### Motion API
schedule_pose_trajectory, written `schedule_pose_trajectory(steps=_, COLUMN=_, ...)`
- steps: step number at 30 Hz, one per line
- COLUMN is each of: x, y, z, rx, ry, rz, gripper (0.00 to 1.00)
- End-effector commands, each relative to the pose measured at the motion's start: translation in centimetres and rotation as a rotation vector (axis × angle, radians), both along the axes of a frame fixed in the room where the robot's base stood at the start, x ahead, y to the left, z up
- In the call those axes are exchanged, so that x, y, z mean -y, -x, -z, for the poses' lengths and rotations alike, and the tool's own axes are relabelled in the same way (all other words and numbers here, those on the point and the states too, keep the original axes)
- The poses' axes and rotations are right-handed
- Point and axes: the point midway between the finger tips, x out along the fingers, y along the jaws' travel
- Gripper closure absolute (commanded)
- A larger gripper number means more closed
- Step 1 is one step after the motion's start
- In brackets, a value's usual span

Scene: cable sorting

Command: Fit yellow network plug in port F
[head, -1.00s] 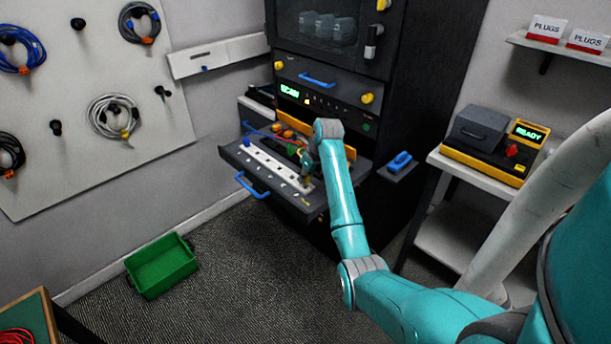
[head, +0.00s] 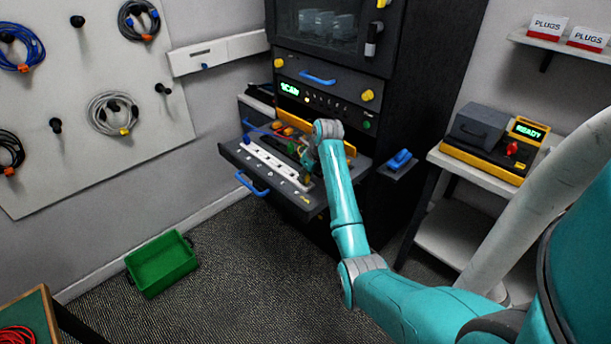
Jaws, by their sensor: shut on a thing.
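A white port strip (head: 262,160) runs along the pulled-out drawer (head: 240,160) of the dark rack. My gripper (head: 306,171) is low over the right end of this strip, pointing down. It is shut on the yellow network plug (head: 306,179), of which only a small yellow patch shows. The plug is at or just above the strip's right end; I cannot tell whether it is inside a port. Port letters are too small to read, so port F cannot be picked out. My wrist hides part of the drawer's right side.
Orange and blue cables lie in the drawer behind the strip. A blue handle (head: 251,184) sticks out in front. A green bin (head: 162,264) stands on the floor at left. A tester reading READY (head: 529,130) sits on a side table at right. The floor before the drawer is clear.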

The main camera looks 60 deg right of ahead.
Motion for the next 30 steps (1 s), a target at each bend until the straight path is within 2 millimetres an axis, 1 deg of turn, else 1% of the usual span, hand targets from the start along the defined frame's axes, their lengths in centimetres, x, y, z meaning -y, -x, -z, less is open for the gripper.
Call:
schedule_pose_trajectory(steps=15, x=-0.02, y=0.02, z=0.77, rx=-0.001, ry=-0.001, rz=0.0, gripper=1.0)
schedule_pose_trajectory(steps=27, x=0.0, y=0.0, z=0.78, rx=0.0, ry=0.0, rz=0.0, gripper=1.0)
schedule_pose_trajectory(steps=28, x=0.0, y=0.0, z=0.78, rx=0.0, ry=0.0, rz=0.0, gripper=0.69)
schedule_pose_trajectory(steps=29, x=0.0, y=0.0, z=0.77, rx=0.0, ry=0.0, rz=0.0, gripper=0.61)
schedule_pose_trajectory(steps=30, x=0.0, y=0.0, z=0.77, rx=0.0, ry=0.0, rz=0.0, gripper=0.51)
